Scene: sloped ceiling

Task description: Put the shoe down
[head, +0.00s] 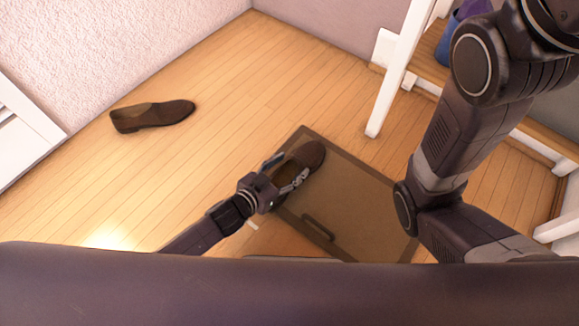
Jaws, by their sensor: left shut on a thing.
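A brown shoe (311,155) is at the upper left part of a flat brown board or tray (362,205). My left gripper (289,178) is shut on this shoe, with the fingers at its opening and side. The gripper covers part of the shoe, and I cannot tell whether the sole touches the board. A second brown shoe (153,115) lies alone on the wooden floor at the left. My right arm comes in at the right, but its gripper is out of view.
A white frame (25,135) is at the left edge. The floor between the shoes is clear.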

